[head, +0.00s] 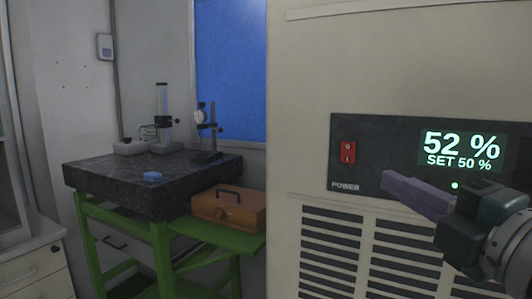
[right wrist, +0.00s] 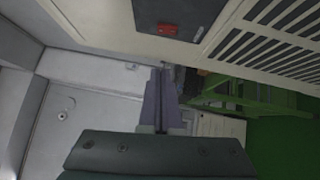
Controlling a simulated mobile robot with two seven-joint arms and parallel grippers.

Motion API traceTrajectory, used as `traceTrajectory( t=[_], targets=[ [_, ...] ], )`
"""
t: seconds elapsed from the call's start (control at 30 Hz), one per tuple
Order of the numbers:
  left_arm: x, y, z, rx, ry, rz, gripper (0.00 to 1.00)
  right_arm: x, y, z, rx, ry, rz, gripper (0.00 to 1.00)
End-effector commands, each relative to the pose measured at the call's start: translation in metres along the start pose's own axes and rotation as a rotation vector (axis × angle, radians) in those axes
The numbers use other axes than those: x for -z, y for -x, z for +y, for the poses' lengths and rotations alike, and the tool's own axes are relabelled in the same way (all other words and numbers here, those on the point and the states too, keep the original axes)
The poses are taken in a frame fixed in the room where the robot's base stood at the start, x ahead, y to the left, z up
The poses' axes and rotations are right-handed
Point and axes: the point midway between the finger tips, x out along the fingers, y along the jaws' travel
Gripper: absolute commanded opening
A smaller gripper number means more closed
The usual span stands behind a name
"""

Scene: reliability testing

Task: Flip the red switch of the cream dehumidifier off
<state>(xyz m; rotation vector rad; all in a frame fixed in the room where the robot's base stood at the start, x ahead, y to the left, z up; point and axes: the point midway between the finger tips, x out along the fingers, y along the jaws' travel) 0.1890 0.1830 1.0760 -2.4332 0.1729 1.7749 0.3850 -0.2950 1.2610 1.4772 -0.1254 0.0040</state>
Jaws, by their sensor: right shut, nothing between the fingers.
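The cream dehumidifier (head: 300,100) fills the right half of the head view. Its dark control panel (head: 395,130) bears the red rocker switch (head: 348,152) above the POWER label. The display (head: 460,149) reads 52 % and SET 50 %, with a small green light below. My right gripper (head: 388,181) is shut and empty, its purple fingertips in front of the panel, right of and below the switch in the picture. Whether they touch the panel I cannot tell. In the right wrist view, the shut fingers (right wrist: 158,80) appear below the red switch (right wrist: 168,29), apart from it. My left gripper is out of view.
Left of the dehumidifier, a dark granite plate (head: 110,175) on a green stand (head: 215,238) carries measuring stands. An orange-brown case (head: 230,208) sits on the stand's lower shelf. A drawer cabinet (head: 35,268) stands at the far left. Vent slots (head: 330,250) lie below the panel.

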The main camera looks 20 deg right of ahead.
Motion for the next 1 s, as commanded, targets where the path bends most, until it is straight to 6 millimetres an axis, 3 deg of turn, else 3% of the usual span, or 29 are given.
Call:
traceTrajectory(
  t=[0.17, 0.6, 0.8, 1.0],
  targets=[
    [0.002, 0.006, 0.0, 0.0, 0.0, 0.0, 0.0, 0.0, -0.018, 0.003, -0.002, -0.002, -0.001, 0.0],
    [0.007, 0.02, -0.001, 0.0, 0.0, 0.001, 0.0, 0.0, -0.102, 0.002, -0.001, -0.002, -0.002, 0.0],
    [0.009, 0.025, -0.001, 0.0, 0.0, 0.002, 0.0, -0.021, -0.12, 0.001, 0.001, -0.002, -0.001, 0.0],
    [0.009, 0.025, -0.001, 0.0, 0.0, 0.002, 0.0, -0.028, -0.127, 0.0, 0.0, -0.002, 0.0, 0.0]
  ],
)
